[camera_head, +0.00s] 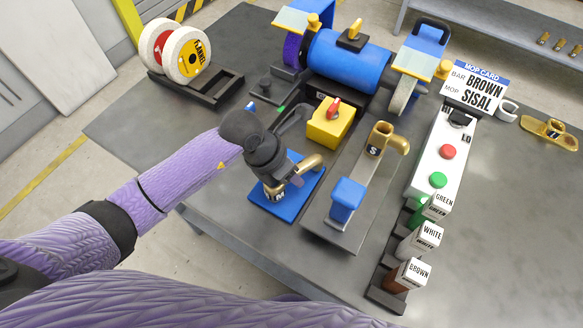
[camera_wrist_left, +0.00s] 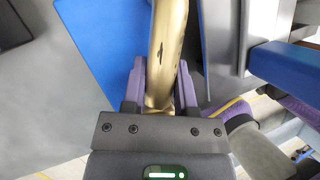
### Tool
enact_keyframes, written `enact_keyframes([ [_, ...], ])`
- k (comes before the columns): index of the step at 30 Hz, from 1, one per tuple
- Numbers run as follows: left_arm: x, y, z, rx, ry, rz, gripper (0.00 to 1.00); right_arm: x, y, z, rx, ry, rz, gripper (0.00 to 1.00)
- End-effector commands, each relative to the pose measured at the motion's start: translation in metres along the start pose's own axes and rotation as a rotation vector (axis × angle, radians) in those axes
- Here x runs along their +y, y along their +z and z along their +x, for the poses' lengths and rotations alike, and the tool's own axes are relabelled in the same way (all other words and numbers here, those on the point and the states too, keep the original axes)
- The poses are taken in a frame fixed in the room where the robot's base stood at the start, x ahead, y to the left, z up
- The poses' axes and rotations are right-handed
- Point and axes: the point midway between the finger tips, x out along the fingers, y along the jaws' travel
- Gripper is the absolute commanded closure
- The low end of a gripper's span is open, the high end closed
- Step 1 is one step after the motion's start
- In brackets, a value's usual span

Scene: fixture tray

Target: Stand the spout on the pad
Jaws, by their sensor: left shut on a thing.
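My left gripper (camera_head: 284,181) is shut on a brass spout (camera_head: 309,164), with its fingers around the spout's body. The gripper comes from above and hides much of the spout. The spout's lower end, with a dark label, shows just below the fingers over the blue pad (camera_head: 299,202). I cannot tell whether it touches the pad. In the left wrist view the curved brass spout (camera_wrist_left: 167,50) runs up from between the purple fingers (camera_wrist_left: 160,88), with the blue pad (camera_wrist_left: 92,45) at its left. My right gripper is not in view.
A grey fixture (camera_head: 338,228) right of the pad carries another brass spout (camera_head: 382,140) and a blue block (camera_head: 347,198). A yellow box with a red switch (camera_head: 328,124) and a blue motor (camera_head: 348,62) stand behind. A button panel (camera_head: 440,160) and labelled bottles stand farther right.

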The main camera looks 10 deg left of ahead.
Motion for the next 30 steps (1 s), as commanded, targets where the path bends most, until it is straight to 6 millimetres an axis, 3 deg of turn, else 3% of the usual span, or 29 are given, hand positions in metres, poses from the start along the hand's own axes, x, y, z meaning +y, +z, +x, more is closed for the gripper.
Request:
enact_keyframes([
  [3, 0.0022, -0.0044, 0.0112, -0.001, -0.001, 0.000, 1.00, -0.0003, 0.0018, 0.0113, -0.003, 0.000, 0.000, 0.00],
  [30, 0.0043, -0.0074, 0.0188, -0.002, 0.000, 0.002, 1.00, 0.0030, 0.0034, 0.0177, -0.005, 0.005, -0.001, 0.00],
])
